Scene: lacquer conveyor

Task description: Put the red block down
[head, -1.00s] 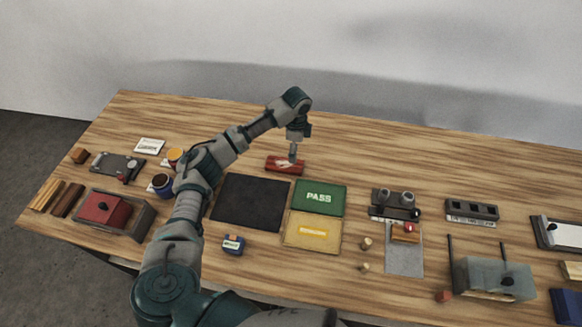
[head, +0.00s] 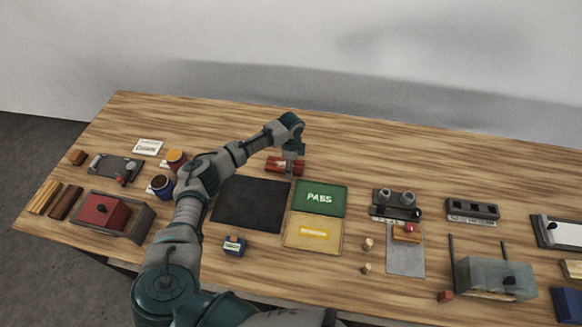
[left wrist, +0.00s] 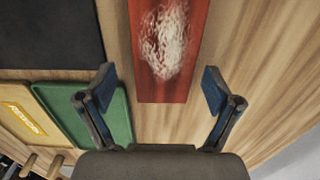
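A red block (head: 271,164) with a whitish patch on top lies on the wooden table, behind the dark mat and the green PASS pad. In the left wrist view the red block (left wrist: 170,60) runs away from me, its near end between the fingers. My left gripper (left wrist: 159,90) is open, with its two fingers apart on either side of that end. In the head view the left gripper (head: 291,173) is low at the block and hides part of it. My right gripper is not in view.
The dark mat (head: 248,203), green PASS pad (head: 333,204) and yellow pad (head: 313,241) lie in front of the block. A grey box (head: 142,220) holds another red piece (head: 98,210). The table behind the block is clear.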

